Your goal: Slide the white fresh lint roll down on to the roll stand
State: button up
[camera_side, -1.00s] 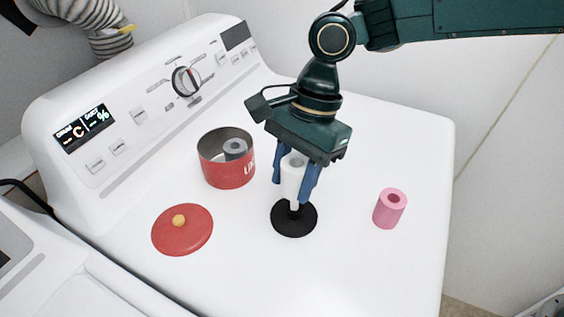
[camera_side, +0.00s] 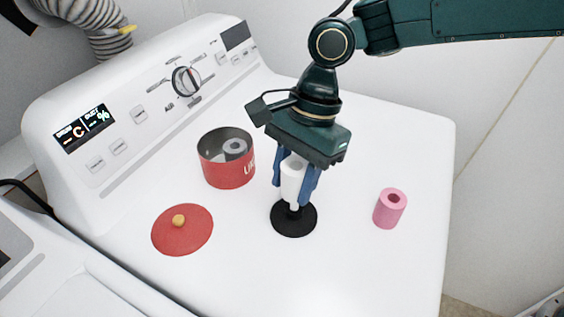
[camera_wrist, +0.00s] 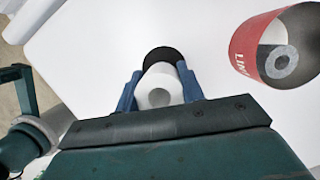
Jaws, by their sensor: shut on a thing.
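The white lint roll (camera_side: 292,178) is upright between the blue fingers of my gripper (camera_side: 297,184), which is shut on it. The roll stand (camera_side: 293,220) has a round black base on the white machine top, directly below the roll. A short pale piece shows between the roll's lower end and the base; the rest of the post is hidden. In the wrist view my gripper (camera_wrist: 160,92) holds the white roll (camera_wrist: 160,85) from both sides, with its hollow end facing the camera. The black base (camera_wrist: 162,54) shows just beyond it.
A red tin (camera_side: 227,160) with a grey roll (camera_side: 234,148) inside stands left of my gripper. Its red lid (camera_side: 182,230) lies flat at the left. A pink roll (camera_side: 389,209) stands at the right. The front of the machine top is clear.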

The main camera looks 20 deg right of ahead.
jog(key=shift+f, duration=0.45)
dwell(0.4)
jog(key=o, duration=1)
jog(key=shift+o, duration=0.2)
jog(key=shift+r, duration=0.15)
jog(key=v, duration=1.3)
jog(key=shift+d+r, duration=0.2)
jog(key=shift+r, duration=0.1)
